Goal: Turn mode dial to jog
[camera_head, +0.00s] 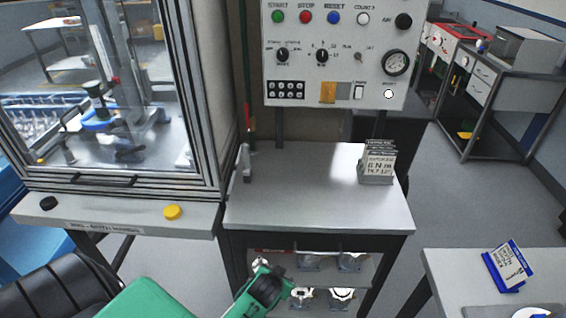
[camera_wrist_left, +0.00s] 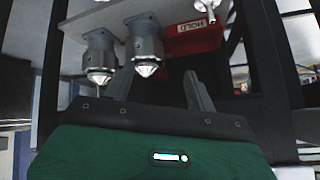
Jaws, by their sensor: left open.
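The control panel (camera_head: 335,72) stands upright behind the bench. Two black rotary dials sit in its middle row, a left dial (camera_head: 282,55) and a right dial (camera_head: 322,57). Their small labels are too blurred to read, so I cannot tell which is the mode dial or where it points. My left gripper (camera_head: 268,286) is low in front of the bench, by its lower shelf and well below the panel. In the left wrist view its two fingers (camera_wrist_left: 158,84) are apart with nothing between them. My right gripper is not in view.
Metal housings (camera_wrist_left: 146,45) and a red HOLD bin (camera_wrist_left: 195,39) are close ahead of the left gripper. A glazed machine enclosure (camera_head: 110,110) stands left, a side table (camera_head: 450,285) lower right.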

